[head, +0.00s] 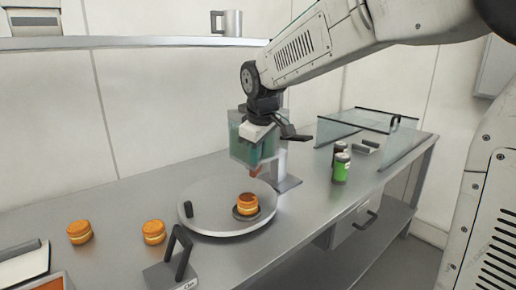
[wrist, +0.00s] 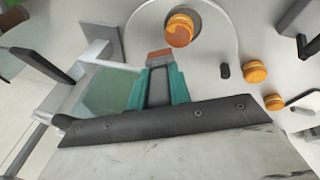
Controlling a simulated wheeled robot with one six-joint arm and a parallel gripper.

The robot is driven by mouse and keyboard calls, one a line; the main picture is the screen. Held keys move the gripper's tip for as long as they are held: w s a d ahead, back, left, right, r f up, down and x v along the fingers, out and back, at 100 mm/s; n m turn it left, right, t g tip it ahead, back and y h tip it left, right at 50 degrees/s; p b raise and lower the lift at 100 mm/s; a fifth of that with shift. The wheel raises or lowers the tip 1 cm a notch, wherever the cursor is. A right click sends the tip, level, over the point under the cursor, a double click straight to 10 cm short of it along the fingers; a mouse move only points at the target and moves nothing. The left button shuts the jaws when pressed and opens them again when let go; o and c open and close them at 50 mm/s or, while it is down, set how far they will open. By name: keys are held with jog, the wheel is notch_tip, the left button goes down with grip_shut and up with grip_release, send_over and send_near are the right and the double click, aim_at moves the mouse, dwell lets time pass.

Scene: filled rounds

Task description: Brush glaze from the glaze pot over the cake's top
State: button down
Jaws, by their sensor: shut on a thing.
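The cake (head: 247,203) is a small orange round with a pale middle band on a dark pad at the turntable's centre. It also shows in the wrist view (wrist: 180,33), with a reddish-brown patch on part of its top. My gripper (head: 258,150) is above and slightly behind the cake, shut on a brush. In the wrist view the brush (wrist: 159,57) shows its reddish tip beyond the teal fingers, pointing toward the cake and apart from it. I cannot make out the glaze pot for certain; an orange-filled container (head: 52,284) is cut off at lower left.
The turntable (head: 212,227) carries a black knob (head: 188,209). Two more orange rounds (head: 79,232) (head: 153,232) sit left. A black-handled block (head: 172,274) is in front.

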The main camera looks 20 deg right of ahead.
jog(key=shift+r, duration=0.55)
jog(key=shift+a+f, duration=1)
jog(key=shift+f, duration=3.05)
jog(key=shift+s+d+r, duration=0.1)
jog(key=shift+s+r, duration=0.05)
jog(key=shift+r, duration=1.9)
jog(key=shift+s+r, duration=0.15)
jog(key=shift+r, duration=1.85)
